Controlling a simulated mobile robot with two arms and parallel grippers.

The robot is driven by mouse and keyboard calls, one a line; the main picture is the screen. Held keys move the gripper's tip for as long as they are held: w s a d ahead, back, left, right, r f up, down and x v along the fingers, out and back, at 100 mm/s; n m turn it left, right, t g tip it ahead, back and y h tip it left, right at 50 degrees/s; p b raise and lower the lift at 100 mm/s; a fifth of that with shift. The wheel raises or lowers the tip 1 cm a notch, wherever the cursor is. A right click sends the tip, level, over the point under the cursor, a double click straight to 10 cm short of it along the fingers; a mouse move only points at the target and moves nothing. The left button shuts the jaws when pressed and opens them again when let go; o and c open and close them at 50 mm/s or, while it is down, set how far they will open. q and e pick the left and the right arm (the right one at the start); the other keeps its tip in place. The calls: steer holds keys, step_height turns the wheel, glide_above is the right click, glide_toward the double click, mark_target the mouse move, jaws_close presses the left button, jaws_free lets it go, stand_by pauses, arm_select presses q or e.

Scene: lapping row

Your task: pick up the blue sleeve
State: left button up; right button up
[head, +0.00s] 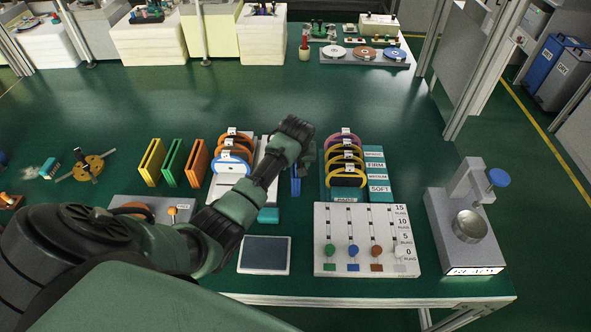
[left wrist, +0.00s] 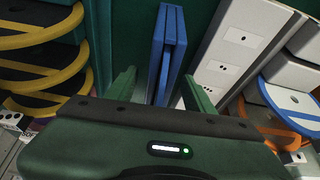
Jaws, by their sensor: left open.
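The blue sleeve (head: 296,186) stands upright on the green bench, between the two disc racks. In the head view my left gripper (head: 304,160) is above it and my arm hides part of it. In the left wrist view the blue sleeve (left wrist: 167,50) is a slim, flat shape with a narrow slot. My left gripper (left wrist: 158,76) is open there, with one finger on each side of the sleeve's line. I cannot tell how far the fingertips are from it. My right gripper is not in view.
Yellow (head: 151,162), green (head: 172,162) and orange (head: 196,163) sleeves stand to the left. A rack with yellow-rimmed discs (head: 345,160) is close on the right. A white slider panel (head: 365,232) and dark pad (head: 264,255) lie in front.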

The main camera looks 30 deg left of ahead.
arm_select(q)
steer(key=shift+x, duration=0.85)
steer(key=shift+f, duration=0.1)
steer(key=shift+f, duration=0.25)
steer(key=shift+w, duration=0.1)
jaws_close()
